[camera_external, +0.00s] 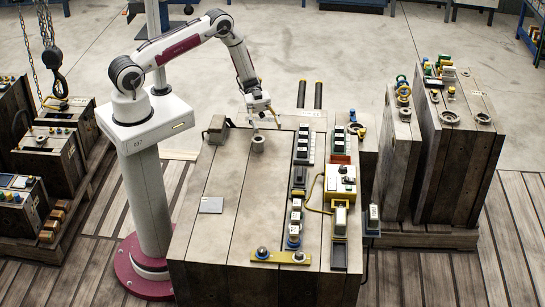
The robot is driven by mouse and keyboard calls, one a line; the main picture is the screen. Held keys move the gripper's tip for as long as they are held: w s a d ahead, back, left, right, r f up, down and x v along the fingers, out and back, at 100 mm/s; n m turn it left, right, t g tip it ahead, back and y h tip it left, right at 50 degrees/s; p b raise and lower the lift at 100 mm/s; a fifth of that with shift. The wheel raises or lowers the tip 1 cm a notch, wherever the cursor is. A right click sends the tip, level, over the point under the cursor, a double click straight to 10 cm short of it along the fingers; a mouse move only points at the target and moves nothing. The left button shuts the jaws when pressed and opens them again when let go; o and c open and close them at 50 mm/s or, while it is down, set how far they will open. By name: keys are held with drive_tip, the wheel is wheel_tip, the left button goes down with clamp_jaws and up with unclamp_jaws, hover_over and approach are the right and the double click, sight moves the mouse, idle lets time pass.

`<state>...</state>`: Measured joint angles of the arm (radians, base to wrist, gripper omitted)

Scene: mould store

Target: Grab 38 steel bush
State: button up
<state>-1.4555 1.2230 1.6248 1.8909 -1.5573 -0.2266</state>
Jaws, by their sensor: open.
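A short grey cylinder with a dark bore, looking like a steel bush (258,145), stands upright on the top of the large mould block (225,235), towards its far side. No number can be read on it. My gripper (267,121) hangs above and just beyond the bush, pointing down, with its fingers apart and nothing seen between them. A gap shows between gripper and bush; its exact size cannot be told. Small round metal parts also sit on a yellow bar (280,257) at the block's near edge; I cannot tell whether any is a bush.
A row of blocks and fittings (298,200) runs along the block's right part, beside a yellow box (340,181) with a cable. A grey plate (211,205) lies at left, and a grey fitting (217,128) stands at the far left. The block's middle is clear.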

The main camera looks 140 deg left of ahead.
sight(257, 136)
drive_tip(key=shift+t+h, duration=0.3)
drive_tip(key=shift+h, duration=0.4)
drive_tip(key=s, duration=0.2)
drive_tip(key=s+d+f, duration=0.1)
drive_tip(key=s, duration=0.1)
drive_tip(key=s+f, duration=0.1)
drive_tip(key=shift+s+d+f, duration=0.15)
drive_tip(key=shift+s+d, duration=0.1)
drive_tip(key=shift+s, duration=0.15)
drive_tip(key=shift+x, duration=1.35)
drive_tip(key=shift+w+d, duration=0.1)
drive_tip(key=shift+f+x, duration=0.15)
drive_tip(key=shift+x, duration=1.1)
drive_tip(key=shift+f+x, duration=0.15)
drive_tip(key=shift+x, duration=1.1)
drive_tip(key=c, duration=1.4)
